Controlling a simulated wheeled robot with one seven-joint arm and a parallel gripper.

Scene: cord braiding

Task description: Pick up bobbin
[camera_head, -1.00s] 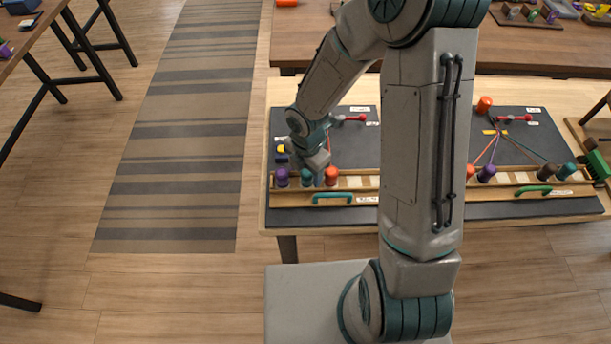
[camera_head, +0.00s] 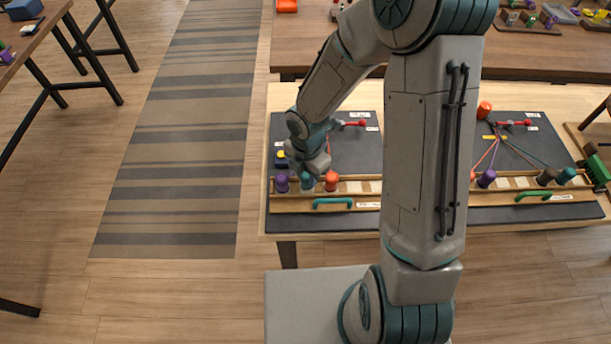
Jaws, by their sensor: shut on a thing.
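A teal bobbin (camera_head: 307,182) stands in the left wooden rack (camera_head: 360,203), between a purple bobbin (camera_head: 282,184) and an orange bobbin (camera_head: 331,181). My gripper (camera_head: 308,174) reaches down from behind at the teal bobbin and is shut on it. The fingers are small and mostly hidden by my wrist, so their exact hold is hard to see. The teal bobbin looks upright and at about the height of its neighbours; I cannot tell whether it is clear of the rack.
A red-tipped lever (camera_head: 361,123) lies behind the rack on the dark board. The right rack (camera_head: 520,182) holds several bobbins with cords. My arm hides the middle of the table. A striped rug (camera_head: 180,150) lies left.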

